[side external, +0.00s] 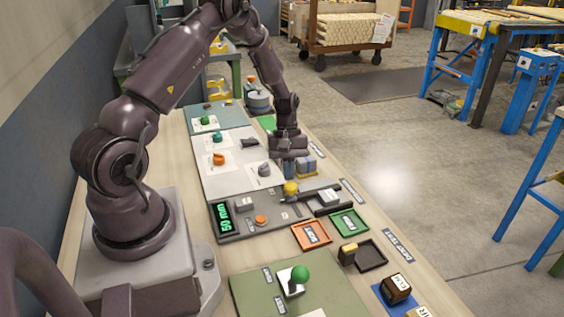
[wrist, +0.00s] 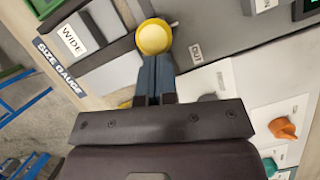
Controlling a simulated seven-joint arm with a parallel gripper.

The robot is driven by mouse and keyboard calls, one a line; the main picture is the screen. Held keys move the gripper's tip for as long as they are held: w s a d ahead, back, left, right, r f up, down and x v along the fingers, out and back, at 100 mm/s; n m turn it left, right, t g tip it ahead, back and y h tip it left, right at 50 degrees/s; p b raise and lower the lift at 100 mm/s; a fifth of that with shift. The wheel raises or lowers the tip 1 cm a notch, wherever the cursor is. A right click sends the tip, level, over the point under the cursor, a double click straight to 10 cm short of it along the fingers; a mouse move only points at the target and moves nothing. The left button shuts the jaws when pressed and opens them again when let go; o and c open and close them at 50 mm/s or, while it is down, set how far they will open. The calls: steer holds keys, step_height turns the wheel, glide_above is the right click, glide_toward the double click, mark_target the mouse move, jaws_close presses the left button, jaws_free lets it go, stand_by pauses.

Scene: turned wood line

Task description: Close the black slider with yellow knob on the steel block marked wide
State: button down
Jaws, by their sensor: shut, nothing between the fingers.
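The yellow knob (side external: 290,187) stands on the gauge panel, to the left of the steel block (side external: 327,197) in the side view. In the wrist view the round yellow knob (wrist: 153,37) sits just beyond my fingertips, with a white label reading WIDE (wrist: 71,40) to its left. The black slider under the knob is hard to make out. My gripper (side external: 289,174) is shut and empty, pointing down beside the knob on its far side. In the wrist view the closed blue-grey fingertips (wrist: 154,58) come up to the knob's edge; I cannot tell whether they touch it.
The grey gauge panel (side external: 235,230) has a green display reading 50 mm and an orange button (side external: 261,219). Orange (side external: 311,236) and green (side external: 348,223) trays lie in front. Control panels with colored knobs lie behind.

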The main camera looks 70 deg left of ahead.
steer(key=shift+s, duration=0.1)
steer(key=a, duration=0.2)
steer(key=w+a, duration=0.1)
steer(key=a, duration=0.1)
steer(key=shift+w, duration=0.1)
steer(key=v, duration=1)
steer(key=x, duration=0.9)
steer(key=shift+f, duration=0.4)
steer(key=d, duration=0.3)
steer(key=shift+s, duration=0.4)
steer(key=shift+s+d, duration=0.1)
steer(key=shift+d, duration=0.35)
